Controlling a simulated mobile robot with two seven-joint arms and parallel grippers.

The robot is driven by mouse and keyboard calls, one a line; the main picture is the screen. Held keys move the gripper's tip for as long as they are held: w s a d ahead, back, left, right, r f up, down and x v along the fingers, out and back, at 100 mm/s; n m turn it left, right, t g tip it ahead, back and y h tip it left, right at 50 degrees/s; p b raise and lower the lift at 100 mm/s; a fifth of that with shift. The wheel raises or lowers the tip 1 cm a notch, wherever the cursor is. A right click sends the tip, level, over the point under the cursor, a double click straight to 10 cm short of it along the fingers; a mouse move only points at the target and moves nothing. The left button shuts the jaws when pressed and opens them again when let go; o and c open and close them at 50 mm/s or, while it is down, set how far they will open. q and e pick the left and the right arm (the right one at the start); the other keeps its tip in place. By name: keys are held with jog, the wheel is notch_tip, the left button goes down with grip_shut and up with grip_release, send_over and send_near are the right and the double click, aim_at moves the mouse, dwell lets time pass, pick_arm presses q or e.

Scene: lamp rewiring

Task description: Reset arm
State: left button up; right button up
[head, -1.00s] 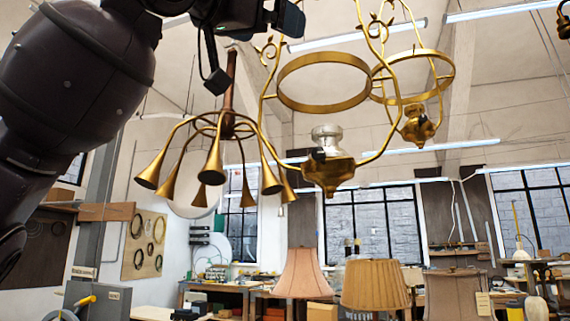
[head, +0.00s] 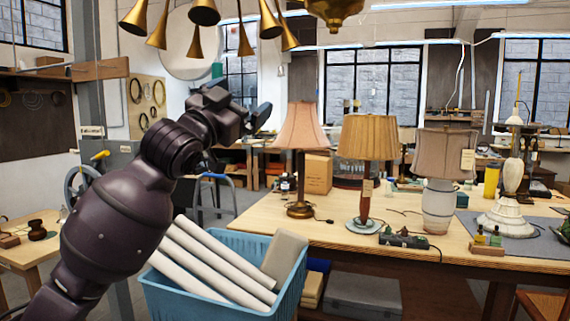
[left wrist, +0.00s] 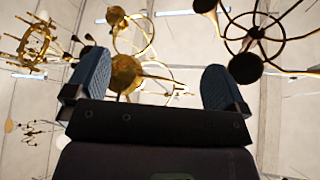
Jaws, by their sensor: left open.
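My left arm rises from the lower left of the head view, and its gripper (head: 262,116) stands in the air left of the lamps, above the blue basket. In the left wrist view the two blue-padded fingers of my left gripper (left wrist: 150,85) are wide apart with nothing held between them. That view looks up at the ceiling, with a brass fixture (left wrist: 125,72) seen beyond the fingers. My right gripper is not in view.
A blue basket (head: 165,298) with white tubes stands below my left arm. A wooden workbench (head: 285,228) carries several table lamps, including one with a pink shade (head: 302,128). Brass horn fixtures (head: 204,13) hang overhead. A smaller table (head: 20,258) stands at the left.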

pick_arm(q)
jog(key=s+a+f+n+y, duration=0.1)
jog(key=a+f+n+y, duration=0.2)
jog(key=f, duration=1)
jog(key=s+a+f+n+y, duration=0.15)
jog(key=a+f, duration=0.25)
jog(key=f, duration=0.9)
jog(key=s+a+f+n+y, duration=0.2)
jog(key=a+f+y, duration=0.2)
jog(key=f, duration=0.9)
jog(key=s+a+f+n+g+y, duration=0.2)
jog(key=s+a+f+g, duration=0.1)
jog(key=s+f, duration=1.1)
jog(key=s+a+f+n+g+y, duration=0.2)
jog(key=s+a+f+n+g, duration=0.1)
jog(key=s+f, duration=1.1)
notch_tip(320, 180, down, 3)
jog(key=shift+s+a+f+g+y, duration=0.15)
jog(key=shift+a+g+y, duration=0.2)
jog(key=shift+a+g, duration=0.6)
jog(key=shift+a+t, duration=0.2)
jog(key=shift+t, duration=0.05)
